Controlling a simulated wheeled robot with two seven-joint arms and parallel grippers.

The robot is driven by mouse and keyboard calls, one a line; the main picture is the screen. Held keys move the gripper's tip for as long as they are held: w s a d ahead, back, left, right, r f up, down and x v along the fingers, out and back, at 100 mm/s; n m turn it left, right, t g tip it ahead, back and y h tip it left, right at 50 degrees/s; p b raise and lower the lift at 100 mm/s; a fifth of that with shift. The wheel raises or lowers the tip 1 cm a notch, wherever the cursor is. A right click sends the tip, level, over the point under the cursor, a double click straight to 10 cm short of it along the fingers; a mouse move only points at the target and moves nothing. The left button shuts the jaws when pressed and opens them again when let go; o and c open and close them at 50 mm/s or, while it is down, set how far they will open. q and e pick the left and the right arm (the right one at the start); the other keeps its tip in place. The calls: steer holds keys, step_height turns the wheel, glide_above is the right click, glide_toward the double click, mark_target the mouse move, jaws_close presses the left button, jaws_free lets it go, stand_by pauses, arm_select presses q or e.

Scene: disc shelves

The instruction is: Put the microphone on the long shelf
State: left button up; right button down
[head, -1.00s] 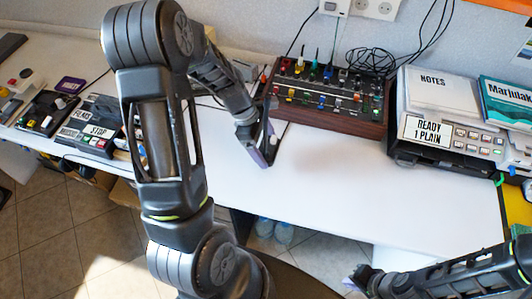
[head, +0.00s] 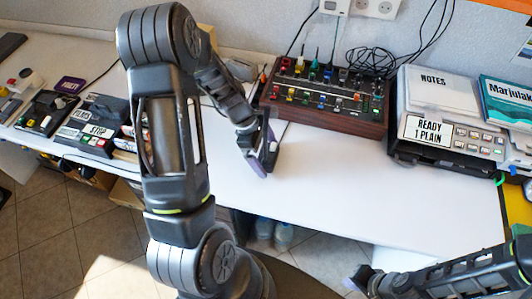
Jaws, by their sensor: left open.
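I cannot make out a microphone in the head view; my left arm hides part of the white surface. A long white surface (head: 400,205) runs along the wall; I cannot tell whether it is the long shelf. My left gripper (head: 264,162) is open, pointing down over this surface in front of the mixer, with nothing visible between its fingers. My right gripper (head: 358,281) is low at the bottom right, in front of the surface's front edge; its fingers are too small to tell their opening.
A wood-sided mixer (head: 325,98) with coloured knobs stands behind my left gripper. A device labelled "READY 1 PLAIN" (head: 450,135) stands to its right. Boxes labelled "STOP" (head: 97,132) and other small items are at the left. The white surface right of my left gripper is clear.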

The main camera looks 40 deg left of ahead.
arm_select(q)
steer(key=v, duration=1.2)
steer(key=shift+r, duration=0.1)
